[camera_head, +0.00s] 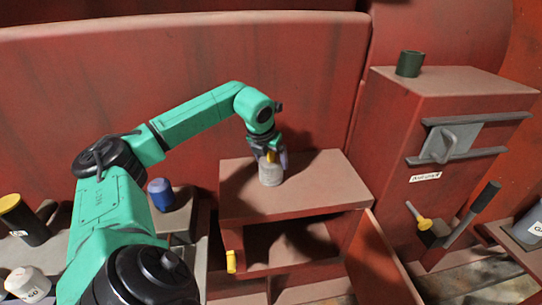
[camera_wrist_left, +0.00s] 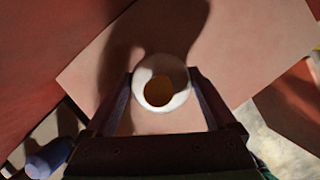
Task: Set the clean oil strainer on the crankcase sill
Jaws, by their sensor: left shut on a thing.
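A pale grey-white cylinder (camera_head: 271,175) with a yellow-orange part at its top, which I take for the oil strainer, is held by my left gripper (camera_head: 269,157). In the left wrist view, the strainer (camera_wrist_left: 178,67) shows as a white ring around an orange-brown middle, between the two fingers of my left gripper (camera_wrist_left: 163,78). It is upright over the flat top of a red box-like ledge (camera_head: 320,172), seemingly the crankcase sill. I cannot tell whether its base touches the surface. My right gripper is out of view.
The ledge has an open compartment below and an open door (camera_head: 380,262). A taller red cabinet (camera_head: 440,85) with a dark green cup (camera_head: 409,64) stands right. A blue cylinder (camera_head: 160,194), a black yellow-topped can (camera_head: 24,220) and a white can (camera_head: 28,284) are left.

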